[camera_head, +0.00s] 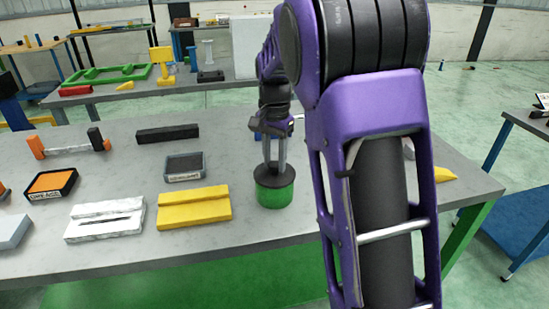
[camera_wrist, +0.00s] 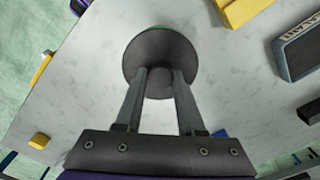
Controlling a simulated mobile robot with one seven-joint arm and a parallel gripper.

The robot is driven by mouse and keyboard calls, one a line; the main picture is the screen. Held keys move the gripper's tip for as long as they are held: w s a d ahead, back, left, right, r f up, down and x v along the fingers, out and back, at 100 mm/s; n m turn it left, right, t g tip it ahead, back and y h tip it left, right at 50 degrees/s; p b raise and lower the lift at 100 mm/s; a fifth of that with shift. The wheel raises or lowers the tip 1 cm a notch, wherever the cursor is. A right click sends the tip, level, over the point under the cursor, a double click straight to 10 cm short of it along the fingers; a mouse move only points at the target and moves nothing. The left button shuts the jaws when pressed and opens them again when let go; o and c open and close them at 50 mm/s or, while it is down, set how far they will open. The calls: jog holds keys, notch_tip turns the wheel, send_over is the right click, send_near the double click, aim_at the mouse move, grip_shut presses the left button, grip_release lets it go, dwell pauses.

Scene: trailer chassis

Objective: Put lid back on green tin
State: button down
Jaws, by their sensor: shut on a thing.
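The green tin (camera_head: 275,194) stands upright on the grey table, just left of my purple arm. The dark round lid (camera_head: 272,174) is at the top of the tin; from this angle I cannot tell whether it is fully seated. In the wrist view the lid (camera_wrist: 142,58) fills the area between and beyond my fingertips and hides the tin below. My gripper (camera_head: 274,160) points down and is shut on the lid's knob, seen between the fingers in the wrist view (camera_wrist: 160,75).
A yellow slotted block (camera_head: 194,208) lies just left of the tin, with a white block (camera_head: 104,217) further left. A dark tray (camera_head: 185,167) and an orange-filled tray (camera_head: 51,184) also lie on the table (camera_head: 150,255). My arm covers the right side.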

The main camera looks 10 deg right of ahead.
grip_release()
dwell(0.6)
jog(key=shift+r+p, duration=3)
jog(key=shift+r, duration=0.55)
jog(key=shift+f, duration=0.1)
grip_shut()
